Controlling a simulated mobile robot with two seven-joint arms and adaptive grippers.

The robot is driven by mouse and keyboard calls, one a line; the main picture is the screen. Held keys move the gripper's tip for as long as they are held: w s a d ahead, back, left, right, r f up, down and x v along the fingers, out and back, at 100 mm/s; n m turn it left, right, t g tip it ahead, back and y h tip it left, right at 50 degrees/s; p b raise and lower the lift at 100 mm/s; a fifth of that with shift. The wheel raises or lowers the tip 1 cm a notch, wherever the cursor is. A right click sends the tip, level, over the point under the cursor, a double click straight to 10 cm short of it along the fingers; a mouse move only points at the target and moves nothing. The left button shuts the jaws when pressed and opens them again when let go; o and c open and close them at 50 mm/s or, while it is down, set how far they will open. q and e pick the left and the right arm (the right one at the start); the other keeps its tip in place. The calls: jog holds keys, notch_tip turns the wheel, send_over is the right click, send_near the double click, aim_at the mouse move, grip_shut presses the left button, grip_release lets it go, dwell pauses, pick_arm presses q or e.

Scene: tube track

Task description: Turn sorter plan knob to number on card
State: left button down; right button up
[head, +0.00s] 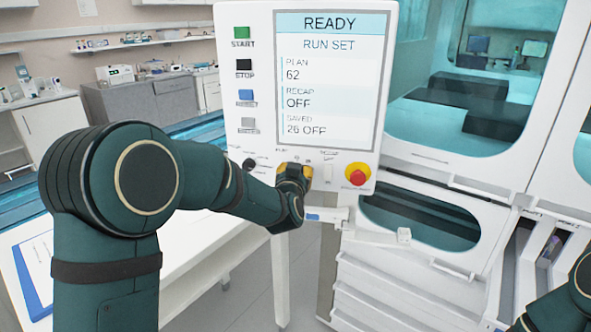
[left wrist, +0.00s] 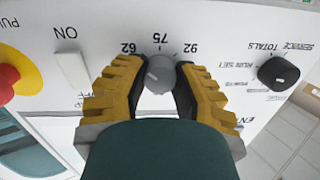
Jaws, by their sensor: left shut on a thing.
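My left gripper (head: 294,173) is at the lower part of the white control panel (head: 262,150). In the left wrist view, its two yellow-and-black fingers (left wrist: 159,78) are shut on a small grey knob (left wrist: 160,72), one on each side. The marks 62, 75 and 92 show along the knob's edge in that view; I cannot tell surely which one its pointer meets. The screen (head: 332,80) reads READY, RUN SET, PLAN 62, RECAP OFF and SAVED 26 OFF. A sheet on a blue board (head: 38,262) lies on the white table at left; its writing is unreadable. My right gripper is out of view.
A red stop button on yellow (head: 358,174) sits right of the gripped knob. A black knob (left wrist: 279,72) and a white switch (left wrist: 73,70) flank it in the left wrist view. Green, black, blue and grey buttons (head: 245,95) line the panel's left side.

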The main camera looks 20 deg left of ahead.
pick_arm(q)
jog(key=shift+r+m, duration=0.1)
jog(key=shift+m, duration=0.2)
dwell(0.4)
jog(key=c, duration=0.6)
grip_release()
jog(key=shift+d, duration=0.1)
jog(key=shift+c, duration=0.2)
jog(key=shift+s, duration=0.1)
jog(key=s+d, duration=0.1)
jog(key=s, duration=1)
jog(key=shift+s+d+r, duration=0.3)
jog(key=shift+d+r, duration=0.05)
jog(key=shift+d, duration=0.05)
